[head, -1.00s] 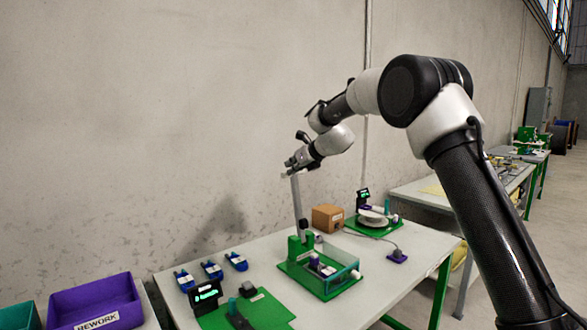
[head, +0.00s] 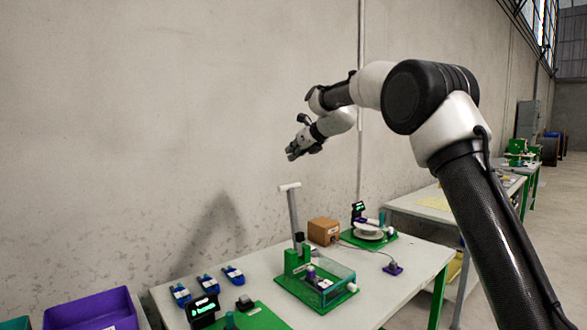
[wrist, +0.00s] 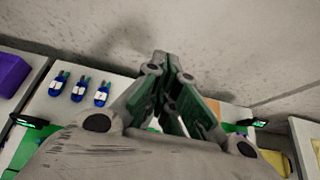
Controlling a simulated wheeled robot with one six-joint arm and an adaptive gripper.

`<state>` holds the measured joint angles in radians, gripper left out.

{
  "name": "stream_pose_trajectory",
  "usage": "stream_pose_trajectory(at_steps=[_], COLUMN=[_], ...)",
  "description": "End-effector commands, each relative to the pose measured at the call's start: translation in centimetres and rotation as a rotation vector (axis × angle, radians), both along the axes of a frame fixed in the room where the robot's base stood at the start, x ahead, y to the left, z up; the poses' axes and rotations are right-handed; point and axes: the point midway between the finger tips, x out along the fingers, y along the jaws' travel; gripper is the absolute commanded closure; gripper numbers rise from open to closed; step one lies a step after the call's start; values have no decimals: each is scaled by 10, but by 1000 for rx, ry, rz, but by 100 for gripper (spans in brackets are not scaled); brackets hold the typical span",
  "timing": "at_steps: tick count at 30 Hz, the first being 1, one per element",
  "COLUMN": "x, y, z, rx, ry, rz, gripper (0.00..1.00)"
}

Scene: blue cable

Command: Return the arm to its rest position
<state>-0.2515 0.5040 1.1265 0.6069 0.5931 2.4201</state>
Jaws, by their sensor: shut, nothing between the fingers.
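My gripper (head: 293,153) is in the air above the workbench (head: 386,303), left of the rest of my arm in the head view. It is apart from everything on the bench. In the wrist view its fingers (wrist: 164,62) come together at the tips with nothing between them. Below it in the head view stands a green press fixture (head: 297,262) with an upright grey lever (head: 292,212) topped by a pale cross handle. The gripper is clear of that handle. The fingers hide part of the bench in the wrist view.
Several blue connectors (head: 233,275) lie on the bench's left part. A cardboard box (head: 323,231) and a green reel station (head: 370,238) stand at the back. A purple bin (head: 92,310) is at lower left. A concrete wall (head: 180,110) rises behind. The air around the gripper is free.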

Motion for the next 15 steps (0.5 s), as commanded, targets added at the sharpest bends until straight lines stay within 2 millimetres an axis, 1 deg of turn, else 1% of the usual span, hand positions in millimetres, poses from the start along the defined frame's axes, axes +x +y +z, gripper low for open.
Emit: stream_pose_trajectory(at_steps=[3, 5, 8, 9, 10, 11, 12, 13, 14, 15], x=[1, 1, -2, -4, -8, -14, -25, -36, -49, -69], y=[1, 1, 1, 0, -2, -5, -10, -15, -21, -31], z=[9, 10, 8, 0, -12, -29, -56, -72, -83, -96], rx=[-13, -49, -189, -281, -358, -442, -556, -639, -719, -821], ry=[-10, -34, -118, -158, -180, -195, -211, -227, -247, -274], rz=[10, 36, 143, 212, 273, 343, 449, 533, 621, 741], gripper=[100, 100, 100, 100, 100, 100, 100, 100, 100, 100])
